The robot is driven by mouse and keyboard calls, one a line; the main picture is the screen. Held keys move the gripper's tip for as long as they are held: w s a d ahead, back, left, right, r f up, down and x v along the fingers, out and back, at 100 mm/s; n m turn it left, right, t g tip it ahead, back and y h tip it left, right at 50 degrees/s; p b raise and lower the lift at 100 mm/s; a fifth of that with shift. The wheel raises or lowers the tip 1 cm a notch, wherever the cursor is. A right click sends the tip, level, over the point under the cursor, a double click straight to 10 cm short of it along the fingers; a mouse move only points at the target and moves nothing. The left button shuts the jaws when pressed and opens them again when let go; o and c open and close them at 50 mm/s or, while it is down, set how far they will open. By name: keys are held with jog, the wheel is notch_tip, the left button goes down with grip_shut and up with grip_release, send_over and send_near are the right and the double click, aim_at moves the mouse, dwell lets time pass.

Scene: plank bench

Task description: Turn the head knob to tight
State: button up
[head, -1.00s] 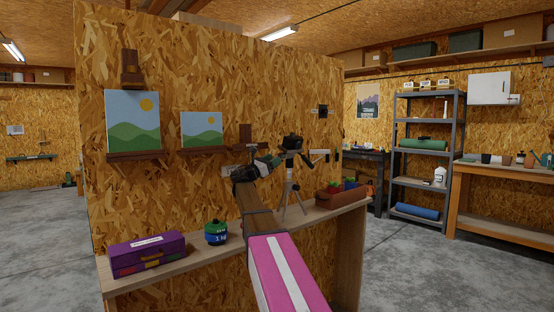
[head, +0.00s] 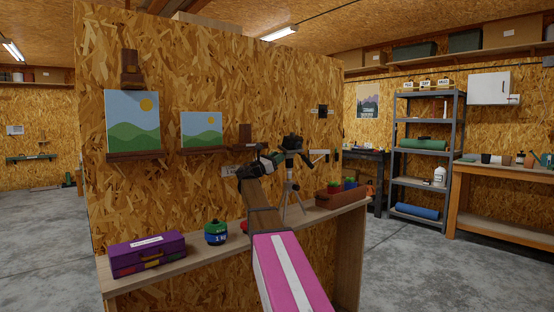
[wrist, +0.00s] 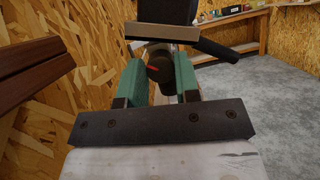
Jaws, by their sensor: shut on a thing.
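A small tripod (head: 291,192) stands upright on the bench shelf, with a dark camera (head: 292,142) on its head. My gripper (head: 279,157) reaches the tripod head from the left. In the wrist view its two green fingers (wrist: 158,72) are shut on the dark head knob (wrist: 159,72), one on each side. A red mark shows on the knob. Part of the knob is hidden between the fingers. A dark handle (wrist: 216,50) sticks out to the right of the head, and the camera's underside (wrist: 165,32) is above the knob.
A purple case (head: 147,254) and a blue-green tin (head: 215,233) stand left on the plank shelf (head: 190,272). A brown planter box (head: 341,196) stands right of the tripod. The chipboard wall (head: 210,95) with two landscape pictures (head: 132,120) is behind. Open floor lies to the right.

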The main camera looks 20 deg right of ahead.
jog(key=shift+m+g, duration=0.4)
jog(key=shift+m, duration=0.1)
jog(key=shift+m+g, duration=0.9)
jog(key=shift+m, duration=0.9)
jog(key=shift+m+g, duration=0.9)
jog(key=shift+m, duration=1.2)
jog(key=o, duration=0.9)
jog(key=v, duration=1)
jog(key=shift+a+r, duration=0.1)
jog(key=shift+a, duration=0.35)
